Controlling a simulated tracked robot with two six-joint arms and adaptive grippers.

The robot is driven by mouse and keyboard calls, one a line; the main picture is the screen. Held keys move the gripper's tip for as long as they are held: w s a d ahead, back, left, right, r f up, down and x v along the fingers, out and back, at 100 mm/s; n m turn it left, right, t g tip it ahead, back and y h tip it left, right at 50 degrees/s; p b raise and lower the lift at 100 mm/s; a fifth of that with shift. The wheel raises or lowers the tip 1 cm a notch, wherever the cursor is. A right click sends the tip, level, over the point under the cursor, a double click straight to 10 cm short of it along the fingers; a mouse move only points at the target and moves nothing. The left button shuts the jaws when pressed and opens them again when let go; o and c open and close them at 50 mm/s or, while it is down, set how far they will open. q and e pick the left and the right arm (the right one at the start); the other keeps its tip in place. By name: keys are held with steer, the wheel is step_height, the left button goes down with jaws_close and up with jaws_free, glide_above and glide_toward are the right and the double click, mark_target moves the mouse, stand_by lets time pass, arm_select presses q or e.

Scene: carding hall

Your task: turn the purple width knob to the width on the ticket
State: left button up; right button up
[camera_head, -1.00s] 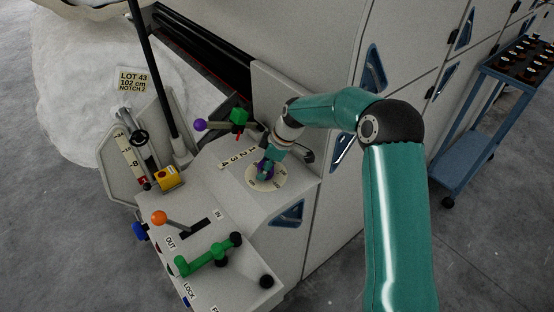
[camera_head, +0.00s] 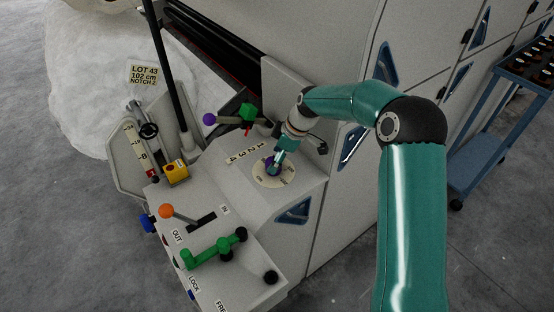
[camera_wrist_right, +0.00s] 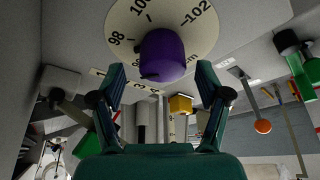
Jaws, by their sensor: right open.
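The purple width knob (camera_wrist_right: 163,56) sits on a round cream dial (camera_wrist_right: 208,38), which shows 98, 100 and 102 in the right wrist view. A dark mark is on the knob's lower left side; I cannot tell for sure which number it points at. My right gripper (camera_wrist_right: 160,70) is open, its fingertips on either side of the knob with gaps. In the head view the gripper (camera_head: 275,167) partly hides the knob and dial (camera_head: 264,181). The ticket (camera_head: 144,75) reads LOT 43, 102 cm, NOTCH 2. My left gripper is not in view.
An orange-knobbed lever (camera_head: 166,211) and a green handle (camera_head: 215,249) are on the lower panel. A blue trolley (camera_head: 486,150) is at right.

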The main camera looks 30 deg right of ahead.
steer(key=v, duration=0.9)
steer(key=shift+r, duration=0.25)
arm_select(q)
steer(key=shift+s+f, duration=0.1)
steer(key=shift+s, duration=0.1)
arm_select(e)
steer(key=shift+f, duration=0.1)
